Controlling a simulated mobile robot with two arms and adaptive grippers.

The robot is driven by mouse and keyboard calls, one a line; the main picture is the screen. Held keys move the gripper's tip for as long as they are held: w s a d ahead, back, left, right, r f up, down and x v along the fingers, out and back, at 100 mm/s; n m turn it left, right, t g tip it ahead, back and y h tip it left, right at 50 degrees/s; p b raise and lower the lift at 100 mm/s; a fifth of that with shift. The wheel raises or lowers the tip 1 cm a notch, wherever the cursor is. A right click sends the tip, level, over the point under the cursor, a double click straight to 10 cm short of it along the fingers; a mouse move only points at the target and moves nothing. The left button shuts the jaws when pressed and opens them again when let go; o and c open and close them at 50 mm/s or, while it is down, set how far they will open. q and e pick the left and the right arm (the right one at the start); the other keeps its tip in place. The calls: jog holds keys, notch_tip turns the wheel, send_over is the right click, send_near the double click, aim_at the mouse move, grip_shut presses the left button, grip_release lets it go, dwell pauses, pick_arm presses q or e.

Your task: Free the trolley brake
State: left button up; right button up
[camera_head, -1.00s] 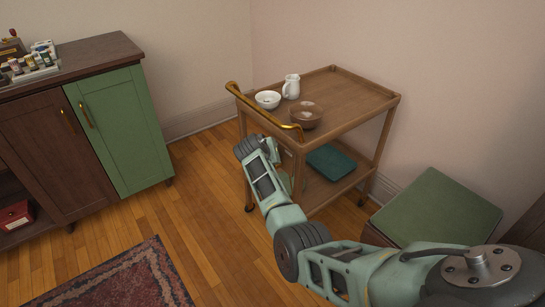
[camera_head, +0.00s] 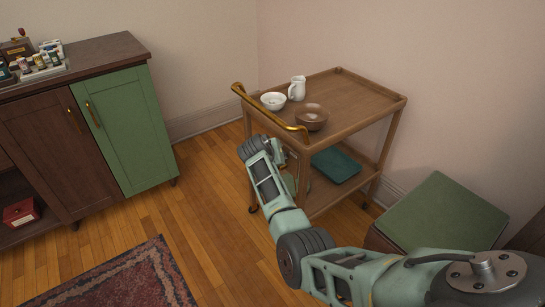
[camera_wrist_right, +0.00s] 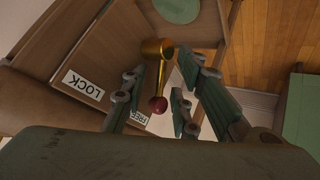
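The wooden trolley (camera_head: 352,92) with a brass push bar (camera_head: 268,113) stands against the wall in the head view. My right arm reaches to its near left end, where the wrist hides the brake. In the right wrist view the brake is a brass lever (camera_wrist_right: 154,50) with a red knob (camera_wrist_right: 157,104). A LOCK label (camera_wrist_right: 84,84) and a FREE label (camera_wrist_right: 139,117) sit beside it; the knob appears close to FREE. My right gripper (camera_wrist_right: 162,74) is open, its fingers on both sides of the lever with visible gaps. My left gripper is out of view.
A white bowl (camera_head: 273,101), a white jug (camera_head: 297,88) and a brown bowl (camera_head: 311,118) stand on the trolley top. A teal item (camera_head: 336,165) lies on its lower shelf. A green-topped seat (camera_head: 440,212) is at right, a cabinet (camera_head: 125,130) at left.

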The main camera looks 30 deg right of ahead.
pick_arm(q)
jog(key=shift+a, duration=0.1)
pick_arm(e)
jog(key=v, duration=1.1)
